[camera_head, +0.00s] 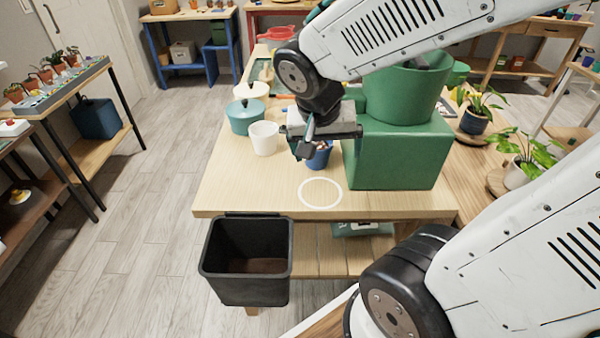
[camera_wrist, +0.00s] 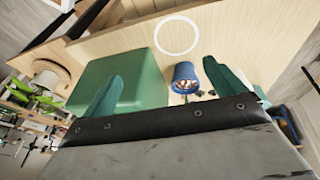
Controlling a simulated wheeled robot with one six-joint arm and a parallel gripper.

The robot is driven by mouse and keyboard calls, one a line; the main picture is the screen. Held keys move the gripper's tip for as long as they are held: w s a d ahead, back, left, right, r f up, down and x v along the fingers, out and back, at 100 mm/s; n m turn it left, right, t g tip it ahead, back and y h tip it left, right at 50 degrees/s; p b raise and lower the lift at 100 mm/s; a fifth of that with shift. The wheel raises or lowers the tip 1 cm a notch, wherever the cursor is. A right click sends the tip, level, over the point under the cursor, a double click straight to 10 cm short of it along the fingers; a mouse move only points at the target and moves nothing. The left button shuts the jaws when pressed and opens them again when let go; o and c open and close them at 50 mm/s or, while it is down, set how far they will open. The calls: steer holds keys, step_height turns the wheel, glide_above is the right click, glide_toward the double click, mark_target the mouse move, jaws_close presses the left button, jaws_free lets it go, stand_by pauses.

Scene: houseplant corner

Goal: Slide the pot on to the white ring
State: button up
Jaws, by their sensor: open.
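A small blue pot (camera_head: 320,156) with something brownish inside stands on the wooden table, partly hidden behind my gripper (camera_head: 308,140). The white ring (camera_head: 321,193) is marked flat on the table, nearer the front edge than the pot, and is empty. In the wrist view the blue pot (camera_wrist: 184,76) shows between the two spread fingers of my gripper (camera_wrist: 162,73), closer to the right-hand finger. The white ring (camera_wrist: 177,36) lies beyond it, clear of the pot. My gripper is open; I cannot tell whether a finger touches the pot.
A green block (camera_head: 398,160) stands close to the right of the pot, with a large green pot (camera_head: 402,95) on top. A white cup (camera_head: 264,138) and a teal lidded pot (camera_head: 245,116) stand to the left. The table is clear around the ring. A black bin (camera_head: 247,258) is below the front edge.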

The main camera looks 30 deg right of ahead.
mark_target(320, 161)
steer(key=w+f+m, duration=0.2)
steer(key=w+f, duration=0.1)
steer(key=f, duration=0.1)
steer(key=w+f+m, duration=0.2)
steer(key=w+f, duration=0.1)
steer(key=f, duration=0.2)
steer(key=w+f+m+t, duration=0.1)
steer(key=w+f+m, duration=0.2)
steer(key=f, duration=0.1)
steer(key=shift+w+f, duration=0.25)
steer(key=shift+f, duration=0.15)
steer(key=shift+d, duration=0.1)
steer(key=w+d, duration=0.2)
steer(key=d, duration=0.1)
steer(key=w+d, duration=0.2)
steer(key=d, duration=0.1)
steer(key=w+d, duration=0.3)
steer(key=shift+d, duration=0.3)
steer(key=shift+x, duration=0.95)
steer(key=shift+w+d+f, duration=0.15)
steer(key=shift+d+f, duration=0.1)
steer(key=shift+f, duration=0.2)
steer(key=c, duration=0.9)
